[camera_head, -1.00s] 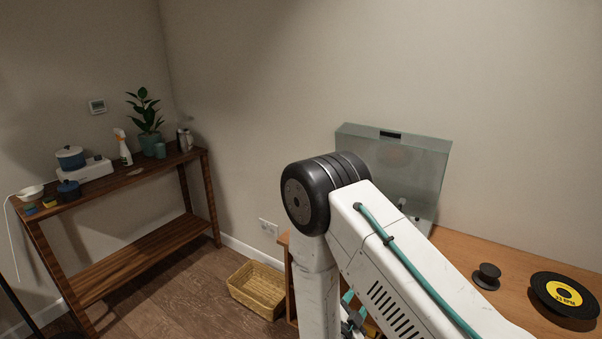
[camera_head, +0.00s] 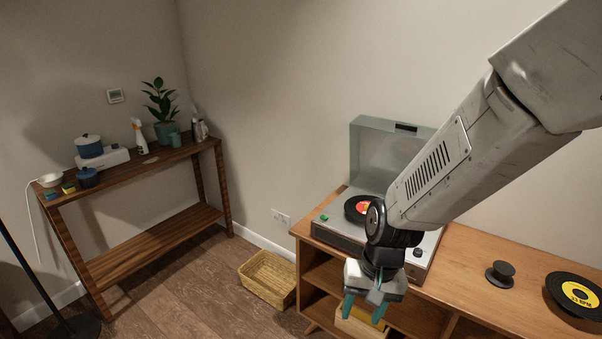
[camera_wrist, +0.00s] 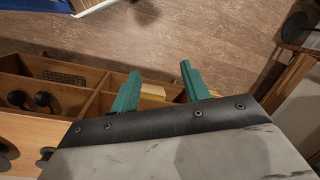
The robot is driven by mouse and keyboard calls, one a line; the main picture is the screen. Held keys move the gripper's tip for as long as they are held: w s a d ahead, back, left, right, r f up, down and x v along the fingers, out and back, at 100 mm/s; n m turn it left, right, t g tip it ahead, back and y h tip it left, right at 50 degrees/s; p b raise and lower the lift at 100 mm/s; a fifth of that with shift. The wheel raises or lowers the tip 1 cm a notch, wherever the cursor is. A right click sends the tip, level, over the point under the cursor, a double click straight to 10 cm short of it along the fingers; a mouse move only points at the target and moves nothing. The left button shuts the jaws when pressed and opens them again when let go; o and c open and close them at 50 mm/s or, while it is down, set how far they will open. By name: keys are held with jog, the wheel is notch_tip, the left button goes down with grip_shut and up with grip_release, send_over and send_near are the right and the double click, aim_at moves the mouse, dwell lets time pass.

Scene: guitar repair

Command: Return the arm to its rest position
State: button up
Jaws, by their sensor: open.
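My arm reaches in from the upper right in the head view, its white forearm bent down at the wrist. My gripper (camera_head: 361,310) points downward in front of the wooden cabinet (camera_head: 458,262). Its two green fingers are apart with nothing between them. The fingers also show in the wrist view (camera_wrist: 160,88), over the cabinet's open compartments and the floor. The arm hides part of the record player (camera_head: 340,232), which stands on the cabinet with its clear lid (camera_head: 378,160) raised and a record with a red label (camera_head: 358,207) on it.
A black knob-like weight (camera_head: 501,274) and a yellow-labelled record (camera_head: 578,293) lie on the cabinet's right. A wicker basket (camera_head: 268,279) stands on the floor at its left. A wooden shelf (camera_head: 150,165) with pots, a spray bottle and a plant is at the far left. Floor between is free.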

jog(key=s+d+r+t+h, duration=0.1)
jog(key=s+d+r, duration=0.6)
jog(key=r, duration=0.3)
jog(key=s+d+r+n+t, duration=0.1)
jog(key=s+d+r, duration=0.6)
jog(key=r, duration=0.3)
jog(key=shift+s+d+r+h, duration=0.15)
jog(key=shift+s+r+h, duration=0.15)
jog(key=shift+s+h, duration=0.15)
